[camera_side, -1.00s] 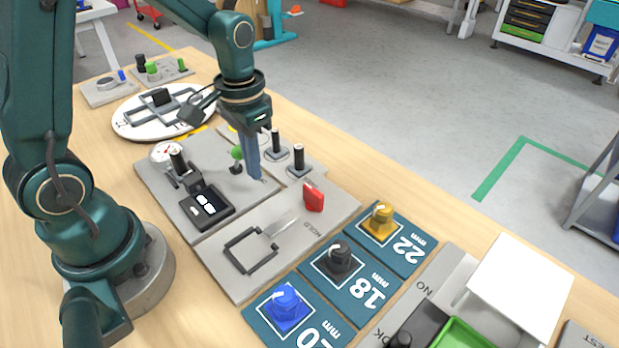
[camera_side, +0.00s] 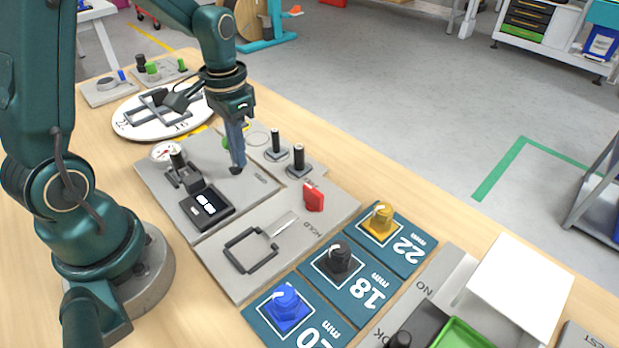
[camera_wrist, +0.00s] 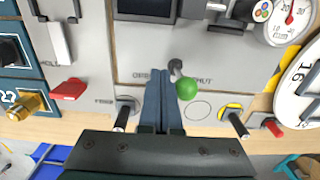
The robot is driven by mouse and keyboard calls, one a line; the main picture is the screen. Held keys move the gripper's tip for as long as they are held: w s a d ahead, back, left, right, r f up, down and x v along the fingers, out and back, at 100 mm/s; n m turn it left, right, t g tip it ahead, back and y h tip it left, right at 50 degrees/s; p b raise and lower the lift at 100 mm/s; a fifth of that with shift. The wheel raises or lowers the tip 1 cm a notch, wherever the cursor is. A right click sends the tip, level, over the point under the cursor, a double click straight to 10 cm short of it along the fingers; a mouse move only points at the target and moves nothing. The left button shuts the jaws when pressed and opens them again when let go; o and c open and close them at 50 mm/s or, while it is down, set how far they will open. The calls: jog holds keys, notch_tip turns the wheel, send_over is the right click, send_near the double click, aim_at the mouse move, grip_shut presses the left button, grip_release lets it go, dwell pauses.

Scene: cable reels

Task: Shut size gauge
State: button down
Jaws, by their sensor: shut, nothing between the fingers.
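The size gauge is a grey plate (camera_side: 150,178) with a round dial (camera_side: 166,152), a dark display box (camera_side: 207,207) and a green-knobbed lever. In the wrist view the green knob (camera_wrist: 187,90) leans to the right, on the side marked SHUT; the lever's dark foot (camera_wrist: 175,68) stands between the OPEN and SHUT marks. My gripper (camera_side: 236,165) is shut and empty, pointing down by the lever. In the wrist view its fingers (camera_wrist: 160,85) are on the OPEN side, right beside the knob. In the side view they partly hide the green knob (camera_side: 226,142). Contact is unclear.
Two black-handled posts (camera_side: 298,160) and a red handle (camera_side: 313,197) stand close by. A round white plate (camera_side: 128,122) lies behind. Blue, black and yellow knobs (camera_side: 382,222) sit on marked tiles in front. Bare table shows along the right edge.

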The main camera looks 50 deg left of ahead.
jog(key=shift+a, duration=0.5)
jog(key=shift+d, duration=0.15)
jog(key=shift+d, duration=0.45)
notch_tip(320, 180, up, 7)
